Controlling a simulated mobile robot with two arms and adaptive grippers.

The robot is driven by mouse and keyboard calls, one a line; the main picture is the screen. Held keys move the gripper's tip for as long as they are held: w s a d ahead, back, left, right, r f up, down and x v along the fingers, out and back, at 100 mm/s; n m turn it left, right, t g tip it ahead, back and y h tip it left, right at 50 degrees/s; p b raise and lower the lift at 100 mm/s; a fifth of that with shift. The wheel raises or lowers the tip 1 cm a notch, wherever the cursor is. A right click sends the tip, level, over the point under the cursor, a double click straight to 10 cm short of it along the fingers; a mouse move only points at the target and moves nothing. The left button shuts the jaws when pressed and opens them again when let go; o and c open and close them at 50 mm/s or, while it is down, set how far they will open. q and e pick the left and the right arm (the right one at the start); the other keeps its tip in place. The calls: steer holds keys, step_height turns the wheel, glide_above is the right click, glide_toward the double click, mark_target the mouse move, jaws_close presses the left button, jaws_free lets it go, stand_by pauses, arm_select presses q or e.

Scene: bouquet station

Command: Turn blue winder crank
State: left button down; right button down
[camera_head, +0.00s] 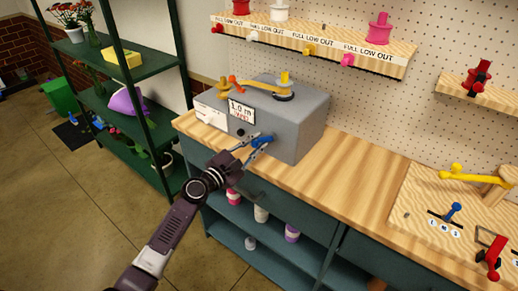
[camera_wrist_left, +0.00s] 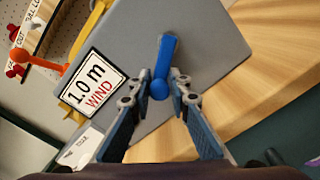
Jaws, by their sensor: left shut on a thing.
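The winder is a grey box (camera_head: 300,132) on the wooden counter, with a "1.0 m WIND" label (camera_head: 241,111) on its front. Its blue crank (camera_head: 262,141) sticks out from the front face. In the left wrist view the blue crank (camera_wrist_left: 164,62) runs from the box face down to a round knob. My left gripper (camera_head: 256,143) reaches in from the lower left and is shut on the crank's knob end. In the left wrist view my left gripper's fingers (camera_wrist_left: 160,88) stand on both sides of the knob. My right gripper is not in view.
An orange lever (camera_head: 234,82) and a yellow arm (camera_head: 262,84) sit on top of the box. A dark green shelf rack (camera_head: 140,70) stands at left. Spools line a wall shelf (camera_head: 320,50). The counter (camera_head: 345,170) right of the box is clear.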

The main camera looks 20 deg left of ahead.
mark_target(263, 123)
arm_select(q)
steer(key=r+m, duration=0.1)
steer(key=a+r+m, duration=0.1)
steer(key=shift+w+m+b, duration=0.2)
steer(key=shift+m+b, duration=0.1)
steer(key=shift+m, duration=0.1)
steer(key=r+m, duration=0.1)
steer(key=m, duration=0.2)
steer(key=shift+r+m, duration=0.2)
steer(key=shift+m, duration=0.1)
steer(key=shift+d+r+m, duration=0.15)
steer(key=shift+r+m, duration=0.25)
steer(key=shift+m, duration=0.6)
steer(key=shift+d+r+m, duration=0.1)
steer(key=shift+r+m, duration=0.3)
steer(key=shift+m, duration=0.6)
steer(key=c, duration=1.8)
jaws_free()
steer(key=shift+s+d, duration=0.1)
steer(key=shift+d+f, duration=0.1)
steer(key=shift+f, duration=0.1)
